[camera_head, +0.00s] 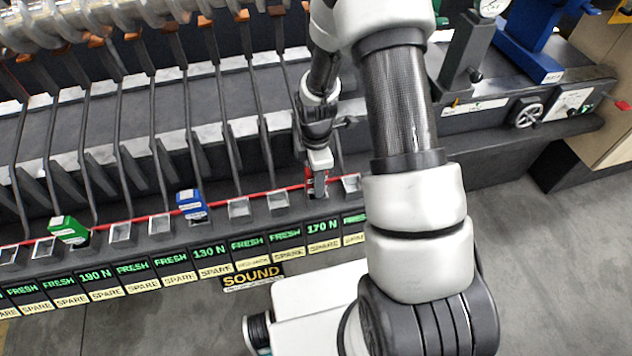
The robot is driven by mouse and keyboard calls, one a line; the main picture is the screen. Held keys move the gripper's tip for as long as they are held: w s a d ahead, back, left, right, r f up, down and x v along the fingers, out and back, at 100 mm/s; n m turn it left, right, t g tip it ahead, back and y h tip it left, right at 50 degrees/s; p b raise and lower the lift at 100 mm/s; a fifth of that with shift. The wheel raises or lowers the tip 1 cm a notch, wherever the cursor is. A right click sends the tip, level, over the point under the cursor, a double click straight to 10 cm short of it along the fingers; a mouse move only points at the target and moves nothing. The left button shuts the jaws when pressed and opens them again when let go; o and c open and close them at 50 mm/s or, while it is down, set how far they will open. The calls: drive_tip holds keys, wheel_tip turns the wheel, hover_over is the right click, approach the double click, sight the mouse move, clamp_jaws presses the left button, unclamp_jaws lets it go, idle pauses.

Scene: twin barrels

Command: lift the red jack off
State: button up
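The red jack (309,177) stands in the row of grey sockets on the front ledge of the machine, above the "170 N" label. Only small red parts of it show, because my gripper (319,180) covers much of it. My gripper points down from above, with its fingertips at the jack. The view does not show clearly whether the fingers are closed on it or only around it. A blue jack (191,205) stands above the "130 N" label. A green jack (68,230) stands tilted in the picture above the "190 N" label.
Empty grey sockets (239,207) sit between the jacks, and a red line runs along behind them. Dark upright bars (201,110) rise close behind the row. Grey floor (560,260) is clear at lower right.

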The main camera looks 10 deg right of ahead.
clamp_jaws()
drive_tip(key=shift+r+p, duration=0.4)
drive_tip(key=shift+r, duration=0.3)
idle(0.3)
drive_tip(key=shift+r+p, duration=1.9)
drive_tip(key=shift+r, duration=0.95)
drive_tip(key=shift+r+p, duration=0.45)
drive_tip(key=shift+r, duration=2.15)
